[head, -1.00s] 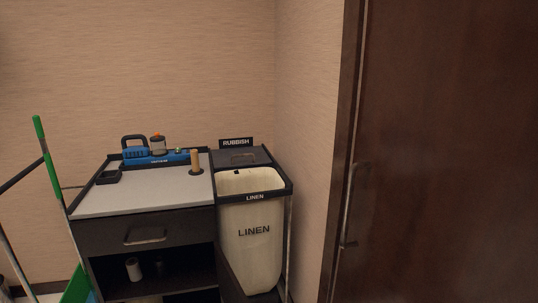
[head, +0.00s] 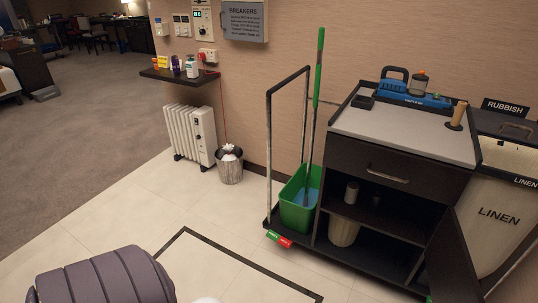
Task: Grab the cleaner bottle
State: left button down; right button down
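Several small bottles stand on a dark wall shelf (head: 180,76) at the upper left of the head view. One is a white bottle (head: 192,68) with a blue lower part or label, near the shelf's right end. Beside it is a dark purplish bottle (head: 176,64). I cannot tell for sure which is the cleaner bottle, as the labels are too small to read. Neither of my grippers is in view.
A housekeeping cart (head: 400,140) with a green bucket (head: 299,200) fills the right. A white radiator (head: 190,135) and a waste bin (head: 229,165) stand below the shelf. A grey ribbed padded object (head: 105,277) is at bottom left. Tiled floor between is clear.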

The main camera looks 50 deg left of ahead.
aim_at(191, 65)
jog(key=k+j, duration=0.1)
jog(key=j, duration=0.5)
jog(key=k+j, duration=0.15)
jog(key=j, duration=0.5)
jog(key=k+j, duration=0.1)
jog(key=j, duration=0.5)
jog(key=k+j, duration=0.1)
jog(key=j, duration=0.5)
jog(key=k+j, duration=0.1)
jog(key=j, duration=0.55)
jog(key=k+j, duration=0.15)
jog(key=j, duration=0.45)
jog(key=k+j+u, duration=0.1)
jog(key=j, duration=0.5)
jog(key=i+j, duration=0.8)
